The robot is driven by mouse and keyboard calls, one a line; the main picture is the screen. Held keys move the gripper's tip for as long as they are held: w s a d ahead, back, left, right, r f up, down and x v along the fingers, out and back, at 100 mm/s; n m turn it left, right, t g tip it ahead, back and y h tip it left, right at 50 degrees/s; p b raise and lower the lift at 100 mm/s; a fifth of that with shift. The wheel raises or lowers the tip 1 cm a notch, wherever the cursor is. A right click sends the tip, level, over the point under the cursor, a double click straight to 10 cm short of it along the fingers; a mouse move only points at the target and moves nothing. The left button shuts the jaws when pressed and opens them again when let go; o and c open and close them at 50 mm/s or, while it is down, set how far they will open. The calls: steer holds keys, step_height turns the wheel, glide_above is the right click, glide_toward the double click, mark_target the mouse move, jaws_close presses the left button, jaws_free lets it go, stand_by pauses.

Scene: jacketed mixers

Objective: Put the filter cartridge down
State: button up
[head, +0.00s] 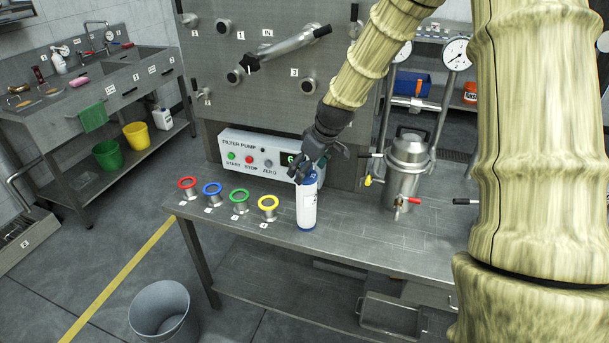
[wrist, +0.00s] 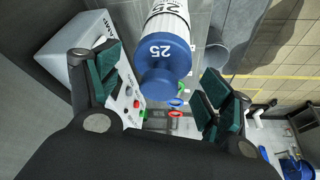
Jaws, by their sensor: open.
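The filter cartridge (head: 307,205) is a white cylinder with a blue bottom band, standing upright on the steel bench (head: 345,235). In the wrist view its blue end cap (wrist: 163,55), marked 25, lies between my fingers with a gap on each side. My gripper (head: 312,168) is at the cartridge's top in the head view and hides that end. In the wrist view my gripper (wrist: 160,82) is open, its green-padded fingers spread apart.
Red (head: 188,187), blue (head: 212,192), green (head: 238,200) and yellow (head: 268,206) ringed fittings stand left of the cartridge. The filter pump panel (head: 258,156) is behind. A steel vessel (head: 406,165) stands to the right. The bench front has bare room right of the cartridge.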

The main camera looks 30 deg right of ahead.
steer(key=a+b+v, duration=0.1)
steer(key=v, duration=0.6)
steer(key=shift+d+r, duration=0.45)
steer(key=shift+d, duration=0.1)
steer(key=shift+s, duration=0.15)
